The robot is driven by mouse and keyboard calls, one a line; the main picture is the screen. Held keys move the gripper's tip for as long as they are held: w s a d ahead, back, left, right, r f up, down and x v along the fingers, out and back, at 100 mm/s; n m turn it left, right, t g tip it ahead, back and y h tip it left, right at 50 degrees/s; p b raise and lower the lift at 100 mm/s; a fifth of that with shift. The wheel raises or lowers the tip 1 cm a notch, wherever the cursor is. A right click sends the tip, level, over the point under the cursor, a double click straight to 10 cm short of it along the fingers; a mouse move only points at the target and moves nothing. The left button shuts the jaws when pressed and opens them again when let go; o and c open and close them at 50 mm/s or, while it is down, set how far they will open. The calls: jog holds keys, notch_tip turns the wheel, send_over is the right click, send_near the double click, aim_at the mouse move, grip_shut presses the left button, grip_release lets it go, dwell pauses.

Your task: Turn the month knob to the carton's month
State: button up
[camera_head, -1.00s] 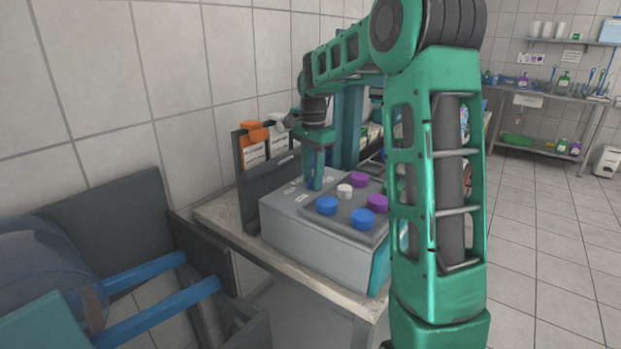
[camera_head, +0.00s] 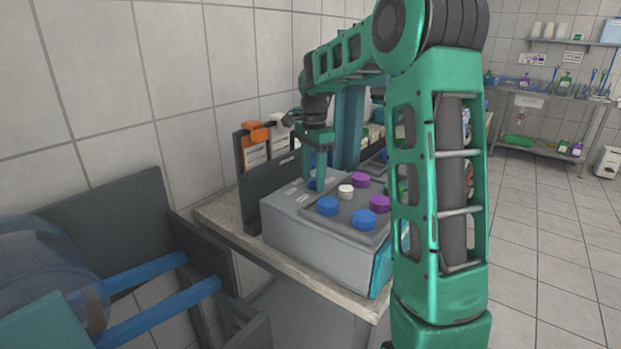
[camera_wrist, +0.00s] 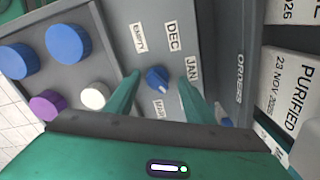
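The small blue month knob (camera_wrist: 157,78) sits on the grey panel in the wrist view. I cannot tell surely which label the knob points at. My gripper (camera_wrist: 160,72) is open, with one finger on each side of the knob and gaps visible. The carton (camera_wrist: 290,85) at the right edge reads PURIFIED, 23 NOV 2025. In the head view my gripper (camera_head: 316,178) is low over the control box (camera_head: 310,245).
Large blue buttons (camera_wrist: 68,43), a purple one (camera_wrist: 47,105) and a white one (camera_wrist: 94,96) stand beside the knob. A dark rack (camera_head: 250,190) with cartons is behind the box. Another carton (camera_wrist: 288,12) is partly cut off, reading 2026.

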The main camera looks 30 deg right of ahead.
aim_at(313, 177)
notch_tip(313, 177, up, 11)
jog(key=shift+f, duration=0.15)
dwell(0.5)
dwell(0.4)
